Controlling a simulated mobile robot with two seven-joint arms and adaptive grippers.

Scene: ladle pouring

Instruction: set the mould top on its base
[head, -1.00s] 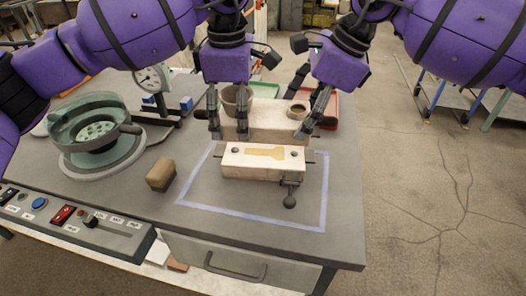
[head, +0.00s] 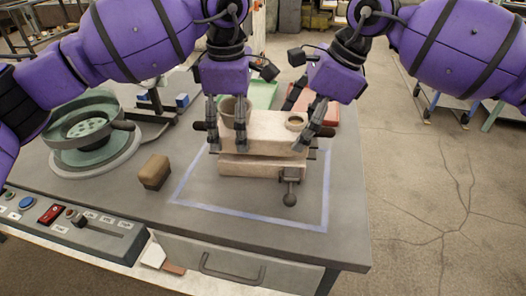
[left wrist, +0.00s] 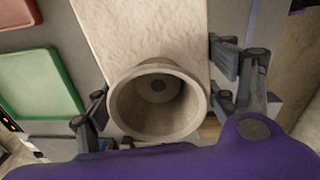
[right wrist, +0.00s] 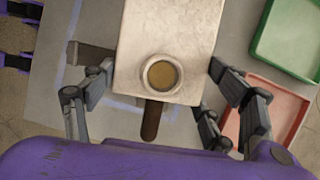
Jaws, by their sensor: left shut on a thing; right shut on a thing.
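The mould top (head: 268,130) is a pale block with a tall cup (left wrist: 158,101) at its left end and a low ring (head: 295,122) at its right end. It is level, directly over the pale mould base (head: 255,167); a dark seam shows between them, and I cannot tell whether they touch. The base stands in the blue outlined square with a clamp screw at its front right. My left gripper (head: 228,140) is shut on the top's left end, and my right gripper (head: 312,128) on its right end. A yellowish patch shows through the ring in the right wrist view (right wrist: 161,75).
A brown block (head: 155,172) stands left of the outline (head: 250,215). A green round sieve unit (head: 85,130) is at the left, and a control panel (head: 75,220) at the front left. A green tray (head: 263,95) and a red tray (head: 328,112) lie behind. Bench in front is clear.

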